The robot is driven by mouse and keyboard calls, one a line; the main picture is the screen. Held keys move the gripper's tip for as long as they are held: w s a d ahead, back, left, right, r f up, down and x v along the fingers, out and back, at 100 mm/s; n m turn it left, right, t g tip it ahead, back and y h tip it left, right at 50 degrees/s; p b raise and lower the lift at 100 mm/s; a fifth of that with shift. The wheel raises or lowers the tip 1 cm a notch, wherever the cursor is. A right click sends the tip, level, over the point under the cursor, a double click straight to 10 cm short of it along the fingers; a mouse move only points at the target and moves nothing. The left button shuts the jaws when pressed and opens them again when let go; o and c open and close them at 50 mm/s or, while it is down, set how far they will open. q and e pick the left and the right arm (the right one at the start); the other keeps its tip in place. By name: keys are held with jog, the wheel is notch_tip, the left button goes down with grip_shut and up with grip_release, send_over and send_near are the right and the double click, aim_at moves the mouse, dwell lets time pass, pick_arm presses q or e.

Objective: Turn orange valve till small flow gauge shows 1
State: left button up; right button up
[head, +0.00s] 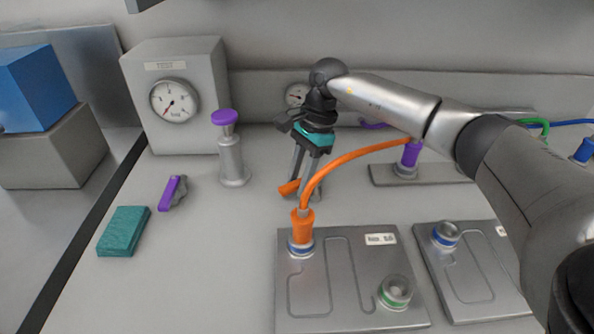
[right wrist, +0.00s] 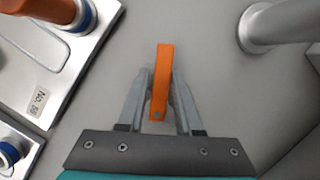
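The orange valve handle (head: 289,187) sits low on the bench behind the front plate, mostly hidden by my right gripper in the head view. In the right wrist view the handle (right wrist: 162,75) lies lengthwise between the fingers. My right gripper (head: 304,190) reaches down over it, fingers on either side; in the wrist view the fingers (right wrist: 160,78) seem to leave narrow gaps beside it. The small round gauge (head: 296,95) is on the back wall, partly covered by my wrist; its reading is too small to tell. My left gripper is out of view.
An orange hose with a plug (head: 302,228) arches beside my right gripper from the front plate (head: 340,316). A purple-topped post (head: 232,155) stands left. A larger gauge (head: 174,100) is on the grey box. A teal block (head: 124,231) and purple-handled item (head: 172,192) lie left.

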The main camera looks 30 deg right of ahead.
jog(key=p+v, duration=0.3)
jog(key=v, duration=0.3)
jog(key=shift+r+p, duration=0.35)
jog(key=shift+d+r, duration=0.1)
jog(key=shift+r, duration=0.05)
